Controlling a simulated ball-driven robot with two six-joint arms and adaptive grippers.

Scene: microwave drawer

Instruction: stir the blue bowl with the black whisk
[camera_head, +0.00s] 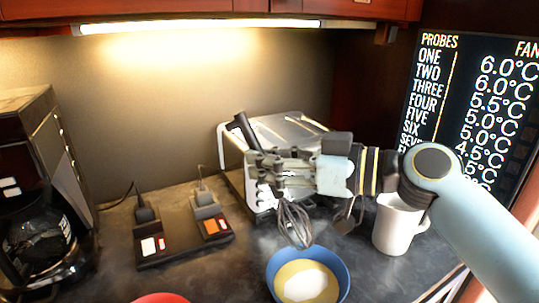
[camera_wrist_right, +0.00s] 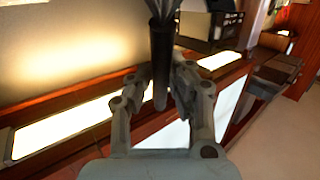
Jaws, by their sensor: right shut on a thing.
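My right gripper (camera_head: 258,165) is shut on the handle of the black whisk (camera_head: 243,128). The handle's dark end sticks up to the upper left, and the wire loops hang down below the gripper. The wire tips are at the far edge of the blue bowl (camera_head: 345,279) in the picture; I cannot tell whether they touch it. The bowl holds something yellowish and white, and its near edge is close to the bottom of the picture. In the right wrist view the whisk's dark handle (camera_wrist_right: 160,65) stands between the fingers of the right gripper (camera_wrist_right: 160,90). My left gripper is not in view.
A white mug (camera_head: 395,228) stands right of the bowl, below my right arm. A silver appliance (camera_head: 285,130) stands behind the gripper. A black device with colored buttons (camera_head: 180,238) lies left. A coffee maker (camera_head: 40,200) is at far left, and a red rim (camera_head: 160,298) shows at the bottom.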

